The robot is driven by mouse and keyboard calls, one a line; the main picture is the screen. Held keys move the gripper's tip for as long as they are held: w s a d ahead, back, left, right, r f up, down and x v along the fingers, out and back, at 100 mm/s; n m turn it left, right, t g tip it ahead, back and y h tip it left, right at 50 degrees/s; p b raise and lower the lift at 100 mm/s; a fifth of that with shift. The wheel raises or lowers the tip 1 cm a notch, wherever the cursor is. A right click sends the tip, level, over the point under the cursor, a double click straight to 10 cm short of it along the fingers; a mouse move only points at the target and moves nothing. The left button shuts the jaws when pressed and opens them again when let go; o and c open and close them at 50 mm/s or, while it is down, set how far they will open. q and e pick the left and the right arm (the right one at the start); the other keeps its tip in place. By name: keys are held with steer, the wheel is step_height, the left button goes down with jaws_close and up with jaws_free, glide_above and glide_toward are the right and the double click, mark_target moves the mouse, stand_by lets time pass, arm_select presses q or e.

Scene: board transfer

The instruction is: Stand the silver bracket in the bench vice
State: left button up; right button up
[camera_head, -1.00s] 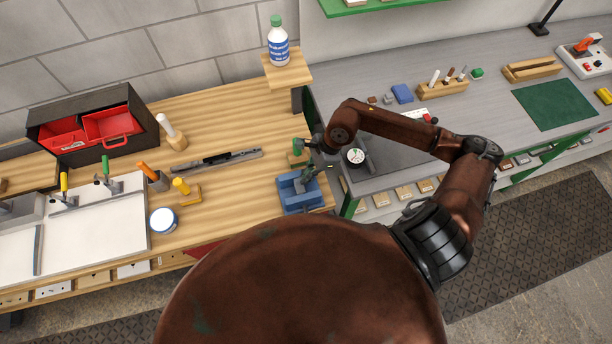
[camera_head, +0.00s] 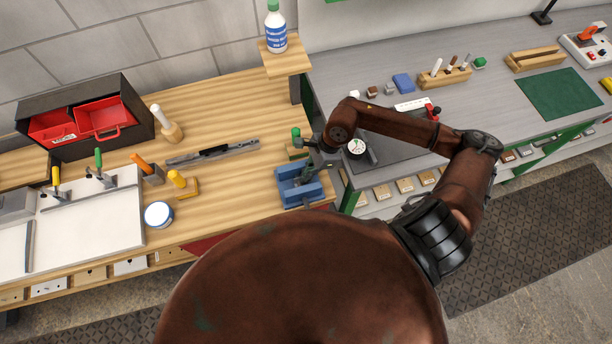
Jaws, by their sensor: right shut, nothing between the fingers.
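The blue bench vice (camera_head: 287,197) stands at the right front corner of the wooden bench. The gripper hides part of the vice jaws. I cannot make out the silver bracket for certain; it may be hidden at the vice or too small to tell. My left gripper is not in view.
A long grey tool (camera_head: 212,152) lies behind and left of the vice. A green-topped block (camera_head: 296,146) stands close behind the vice. A round tin (camera_head: 159,215) and a yellow-handled tool (camera_head: 178,180) are left. A dial gauge (camera_head: 357,147) is close right.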

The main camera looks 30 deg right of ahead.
steer(key=shift+o, duration=0.7)
steer(key=shift+w+d+r, duration=0.3)
steer(key=shift+w+d, duration=0.05)
steer(key=shift+w, duration=0.35)
steer(key=shift+o, duration=0.4)
steer(key=shift+d+r, duration=0.15)
steer(key=shift+r, duration=0.15)
steer(key=shift+o, duration=0.2)
steer(key=s+v, duration=0.1)
steer(key=v, duration=0.9)
steer(key=shift+s+r, duration=0.25)
steer(key=shift+r, duration=0.1)
